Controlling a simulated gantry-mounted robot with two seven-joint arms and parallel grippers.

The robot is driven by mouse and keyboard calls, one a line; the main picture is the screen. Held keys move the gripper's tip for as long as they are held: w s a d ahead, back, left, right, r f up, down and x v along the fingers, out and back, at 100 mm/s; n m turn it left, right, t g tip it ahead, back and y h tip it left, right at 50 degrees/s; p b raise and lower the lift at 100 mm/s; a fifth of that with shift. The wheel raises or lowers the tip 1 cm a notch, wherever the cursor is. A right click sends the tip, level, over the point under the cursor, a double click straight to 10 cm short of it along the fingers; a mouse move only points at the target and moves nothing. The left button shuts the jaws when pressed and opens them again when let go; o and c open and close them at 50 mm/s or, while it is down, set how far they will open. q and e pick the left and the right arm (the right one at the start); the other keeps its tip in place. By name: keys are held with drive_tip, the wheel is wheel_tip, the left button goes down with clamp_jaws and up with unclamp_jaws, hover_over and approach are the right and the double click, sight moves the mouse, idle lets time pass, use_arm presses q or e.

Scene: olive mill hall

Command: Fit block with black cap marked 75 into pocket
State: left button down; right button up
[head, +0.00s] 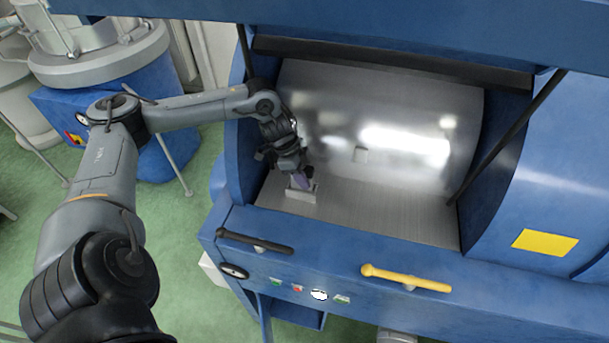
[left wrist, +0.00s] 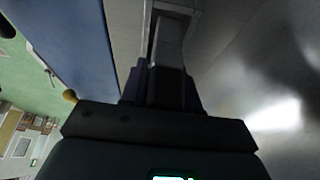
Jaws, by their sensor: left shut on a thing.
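My left gripper (head: 301,176) reaches down into the open metal chamber of the blue machine and is shut on a block. In the head view the block (head: 302,184) shows as a small purplish-grey piece below the fingers. A low light-grey holder (head: 301,196), likely the one with the pocket, stands on the chamber floor right under it. In the left wrist view the grey block (left wrist: 170,38) sticks out ahead of the jaws, towards a pale edge at the top. I cannot see a black cap or the mark 75, nor tell whether the block is inside the pocket. My right gripper is out of view.
The chamber floor (head: 380,215) right of the holder is clear. The blue front rim carries a black handle (head: 254,241) and a yellow handle (head: 405,279). The chamber's left wall is close beside my left gripper. A raised lid with struts hangs above.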

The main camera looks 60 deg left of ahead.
use_arm(q)
drive_tip(key=shift+f+b, duration=0.3)
drive_tip(key=shift+f, duration=0.45)
drive_tip(key=c, duration=0.8)
unclamp_jaws()
drive_tip(key=shift+c, duration=0.2)
drive_tip(key=shift+o, duration=0.4)
drive_tip(key=shift+r, duration=0.35)
drive_tip(key=r, duration=0.2)
drive_tip(key=r+b, duration=0.1)
drive_tip(key=shift+w+d+r, duration=0.2)
drive_tip(key=shift+d+r, duration=0.1)
drive_tip(key=shift+r, duration=0.05)
drive_tip(key=w+d+r+p, duration=0.3)
drive_tip(key=d+r, duration=0.3)
drive_tip(key=d, duration=0.4)
drive_tip(key=shift+d+r+p, duration=0.3)
drive_tip(key=shift+p, duration=0.15)
